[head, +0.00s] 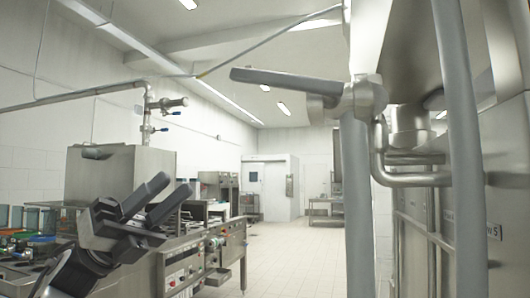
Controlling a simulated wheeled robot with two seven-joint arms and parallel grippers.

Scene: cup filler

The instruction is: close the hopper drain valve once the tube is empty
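The hopper (425,45) is a steel vessel at the upper right, cut off by the frame edge. A valve with a long grey lever handle (280,82) shows below and left of it; the lever points left, close to level. A bent steel pipe (412,179) runs beside the valve. I cannot tell whether the tube holds anything. My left gripper (171,187) is at the lower left, with its two dark fingers apart and nothing between them. It is well below and left of the lever in the picture, touching nothing visible. My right gripper is not in view.
Grey upright posts (357,210) stand below the valve and at the right. Steel kitchen equipment (187,262) lines the left side, with small colored containers (30,238) at the far left. The tiled floor (295,260) in the middle is clear back to a white cold-room door (271,190).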

